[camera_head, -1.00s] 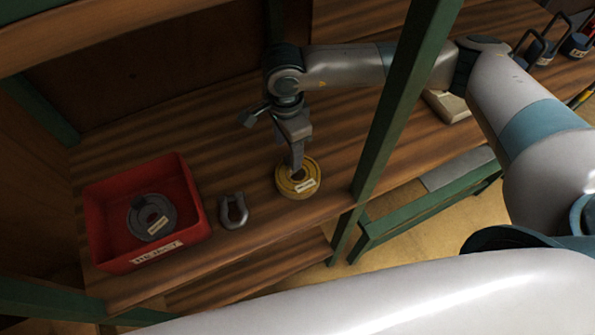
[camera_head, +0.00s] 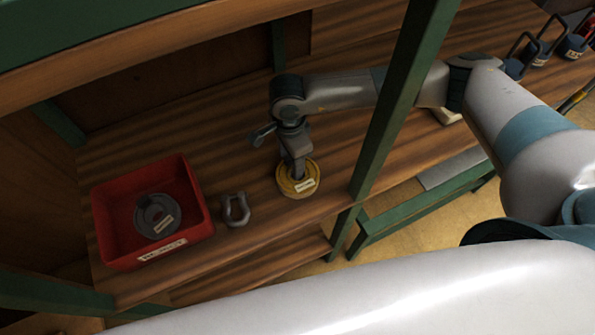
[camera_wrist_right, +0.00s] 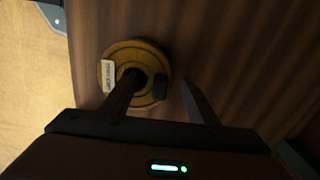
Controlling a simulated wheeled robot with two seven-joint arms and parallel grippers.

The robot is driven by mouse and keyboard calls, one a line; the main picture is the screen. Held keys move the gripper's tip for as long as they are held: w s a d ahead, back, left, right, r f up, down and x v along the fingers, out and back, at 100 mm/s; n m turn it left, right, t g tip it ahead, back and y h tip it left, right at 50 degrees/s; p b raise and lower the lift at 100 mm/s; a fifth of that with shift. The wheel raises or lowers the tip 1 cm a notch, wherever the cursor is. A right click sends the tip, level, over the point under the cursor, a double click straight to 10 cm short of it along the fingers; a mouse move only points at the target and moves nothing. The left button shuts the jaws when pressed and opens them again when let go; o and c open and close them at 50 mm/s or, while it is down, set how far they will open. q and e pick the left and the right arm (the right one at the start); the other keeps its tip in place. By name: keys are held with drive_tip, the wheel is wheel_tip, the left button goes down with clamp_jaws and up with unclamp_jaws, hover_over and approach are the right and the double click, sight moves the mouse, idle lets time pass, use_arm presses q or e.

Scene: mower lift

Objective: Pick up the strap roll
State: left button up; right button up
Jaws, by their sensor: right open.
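The strap roll, a yellow ring with a white label (camera_head: 285,185), lies flat on the wooden shelf. It also shows in the right wrist view (camera_wrist_right: 117,53). My right gripper (camera_head: 298,176) points down at it, open. In the right wrist view the gripper's fingers (camera_wrist_right: 160,78) straddle the ring's near right side: one tip is at the centre hole, the other outside the rim. How deep the first tip reaches is unclear. A dark patch shows on the ring between them. My left gripper is out of view.
A red bin (camera_head: 101,223) holding a grey labelled roll (camera_head: 147,213) stands at the left. A grey shackle (camera_head: 236,210) lies between bin and strap roll. A green post (camera_head: 392,105) rises in front of my right arm. Padlock-like items (camera_head: 535,55) stand far right.

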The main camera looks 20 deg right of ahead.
idle(0.4)
clamp_jaws()
